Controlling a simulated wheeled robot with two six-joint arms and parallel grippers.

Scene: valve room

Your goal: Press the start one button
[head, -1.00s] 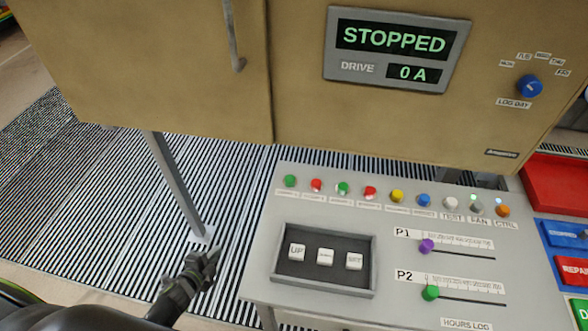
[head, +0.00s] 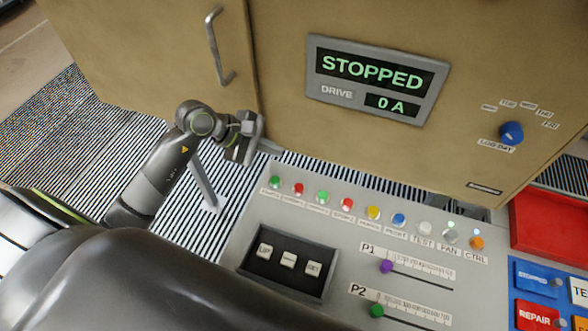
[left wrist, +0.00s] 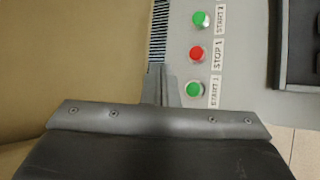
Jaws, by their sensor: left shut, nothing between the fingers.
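The start one button (head: 275,180) is the green button at the left end of the row on the grey panel. In the left wrist view the same green button (left wrist: 194,89) sits beside a label reading START 1. My left gripper (head: 241,152) is shut and empty, up and to the left of the button in the head view. In the left wrist view its fingers (left wrist: 159,85) show just left of the button. I cannot tell whether they touch it or how high they are. My right gripper is not in view.
The red stop 1 button (left wrist: 197,54) and green start 2 button (left wrist: 201,19) are close by. A display (head: 371,77) on the tan cabinet (head: 450,140) reads STOPPED and 0 A. A recessed key tray (head: 247,261) and sliders (head: 386,266) lie nearer on the panel.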

